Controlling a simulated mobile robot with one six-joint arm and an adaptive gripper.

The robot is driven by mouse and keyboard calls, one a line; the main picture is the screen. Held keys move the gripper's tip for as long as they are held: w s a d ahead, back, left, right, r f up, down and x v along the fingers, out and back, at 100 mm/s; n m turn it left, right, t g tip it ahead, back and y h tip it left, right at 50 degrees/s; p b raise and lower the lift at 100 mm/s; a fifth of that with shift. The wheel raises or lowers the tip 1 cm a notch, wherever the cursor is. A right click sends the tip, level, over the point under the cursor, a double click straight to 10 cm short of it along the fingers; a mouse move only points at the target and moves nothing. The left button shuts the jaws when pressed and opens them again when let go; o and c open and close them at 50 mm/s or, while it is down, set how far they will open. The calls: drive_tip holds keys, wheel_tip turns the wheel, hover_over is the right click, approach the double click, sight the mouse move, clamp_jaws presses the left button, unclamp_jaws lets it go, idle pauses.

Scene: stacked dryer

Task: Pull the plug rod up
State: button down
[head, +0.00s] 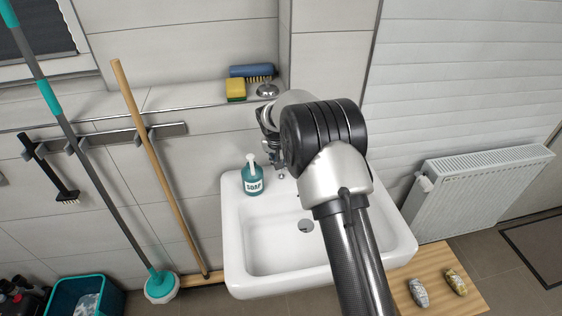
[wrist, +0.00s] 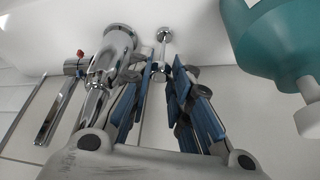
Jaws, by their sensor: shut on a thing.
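The chrome plug rod (wrist: 161,50) shows in the wrist view. Its round base sits on the white sink and its end lies between my fingertips. My gripper (wrist: 159,72) has blue-padded fingers on both sides of the rod's end and is shut on it. The chrome faucet (wrist: 110,65), with a small red mark, stands just left of the fingers. In the head view the white sink (head: 245,275) is below my arm. My gripper there is mostly hidden behind my wrist, near the wall. I cannot make out the plug rod there.
A teal soap bottle (head: 252,179) stands on the sink's back left; it also shows close to the right finger in the wrist view (wrist: 280,40). A yellow sponge (head: 236,89) and a blue brush (head: 252,71) lie on the ledge. A radiator (head: 480,190) is at right.

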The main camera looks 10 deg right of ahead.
drive_tip(key=c, duration=1.5)
unclamp_jaws()
drive_tip(key=shift+o, duration=0.2)
drive_tip(key=shift+r, duration=0.1)
drive_tip(key=v, duration=1.1)
drive_tip(key=shift+s+r, duration=0.25)
drive_tip(key=shift+r, duration=0.1)
drive_tip(key=s+d+r+n, duration=0.1)
drive_tip(key=s+r, duration=0.6)
drive_tip(key=s, duration=0.3)
drive_tip(key=s+d+r+n, duration=0.1)
drive_tip(key=s+r, duration=0.5)
drive_tip(key=s, duration=0.4)
drive_tip(key=s+f+n+y, duration=0.1)
drive_tip(key=s+f+n, duration=0.1)
drive_tip(key=s, duration=2.1)
drive_tip(key=shift+f+t+y, duration=0.3)
drive_tip(key=shift+f+y, duration=0.1)
drive_tip(key=shift+f, duration=0.05)
